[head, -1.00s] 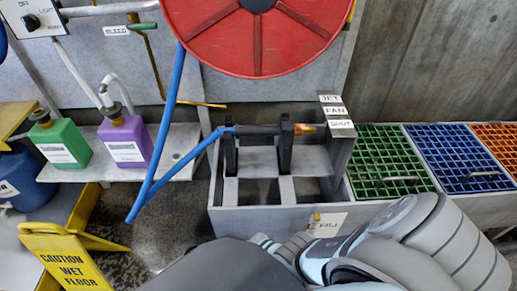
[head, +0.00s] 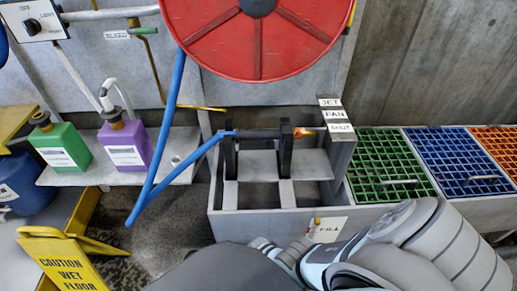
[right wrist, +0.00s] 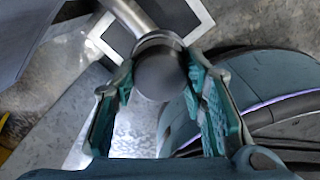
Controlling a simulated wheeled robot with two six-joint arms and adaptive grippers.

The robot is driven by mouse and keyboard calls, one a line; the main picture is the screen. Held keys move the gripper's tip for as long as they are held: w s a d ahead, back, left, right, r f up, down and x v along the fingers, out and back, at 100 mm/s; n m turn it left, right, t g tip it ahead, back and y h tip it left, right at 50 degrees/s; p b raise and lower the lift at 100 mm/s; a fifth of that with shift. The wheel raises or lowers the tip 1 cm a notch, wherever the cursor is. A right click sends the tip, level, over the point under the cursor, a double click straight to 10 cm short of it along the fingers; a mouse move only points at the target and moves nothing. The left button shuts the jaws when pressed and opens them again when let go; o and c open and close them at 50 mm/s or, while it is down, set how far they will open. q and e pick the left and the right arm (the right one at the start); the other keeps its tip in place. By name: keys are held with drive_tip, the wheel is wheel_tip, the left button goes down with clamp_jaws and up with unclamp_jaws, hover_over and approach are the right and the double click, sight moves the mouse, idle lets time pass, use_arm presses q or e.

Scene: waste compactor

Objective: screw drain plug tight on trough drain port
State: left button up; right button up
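In the right wrist view, the drain plug (right wrist: 160,72) is a dark grey round knob at the end of a pale metal pipe, the drain port (right wrist: 135,17). My right gripper (right wrist: 160,68) has its teal-padded fingers on both sides of the plug, with the fingertips appearing to touch it. The plug's thread is hidden. In the head view, the grey trough (head: 262,226) stands in the middle; my right arm comes in from the lower right, and its gripper is hidden below the trough's front. My left gripper is not in view.
A red hose reel (head: 255,35) hangs above the trough, and its blue hose (head: 165,150) loops down to the left. Green (head: 388,165) and blue (head: 465,165) grates lie to the right. A yellow wet-floor sign (head: 70,265) stands at lower left.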

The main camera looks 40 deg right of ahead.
drive_tip(key=shift+c, duration=1.4)
drive_tip(key=o, duration=0.4)
drive_tip(key=c, duration=0.6)
drive_tip(key=m, duration=1)
drive_tip(key=shift+m, duration=0.3)
drive_tip(key=m, duration=0.5)
drive_tip(key=shift+s+f, duration=0.1)
